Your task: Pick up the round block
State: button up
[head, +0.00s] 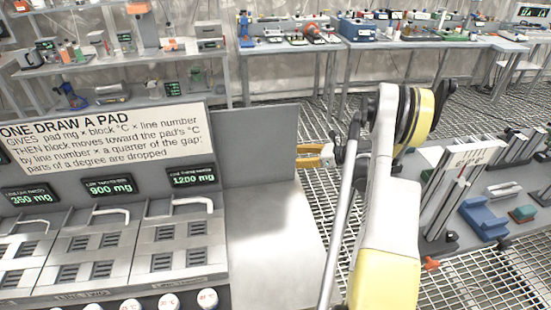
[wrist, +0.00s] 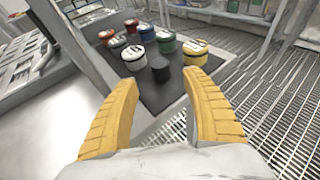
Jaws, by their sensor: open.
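My gripper (wrist: 160,80) is open, its two yellow fingers spread with nothing between them. In the wrist view, several round blocks with pale labelled tops stand on a dark mat (wrist: 165,98) beyond the fingertips. A white round block (wrist: 133,60) is near the left fingertip and a yellow one (wrist: 195,54) near the right. I cannot tell which one is the task's round block. In the head view, my yellow gripper (head: 312,155) shows partly behind my arm; the round blocks do not show there.
A grey console (head: 120,220) with vented pads, handles and green displays fills the left of the head view. A pale flat surface (head: 275,255) lies beside it. Blue and grey fixtures (head: 485,218) stand at right. The floor is metal grating.

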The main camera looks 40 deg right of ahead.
jog(key=b+x, duration=0.1)
jog(key=x, duration=0.2)
jog(key=b+x, duration=0.1)
jog(key=x, duration=0.1)
jog(key=b+x, duration=0.1)
jog(key=x, duration=0.2)
jog(key=shift+w+a+f, duration=0.15)
jog(key=shift+f, duration=0.2)
jog(key=shift+r, duration=0.1)
grip_shut()
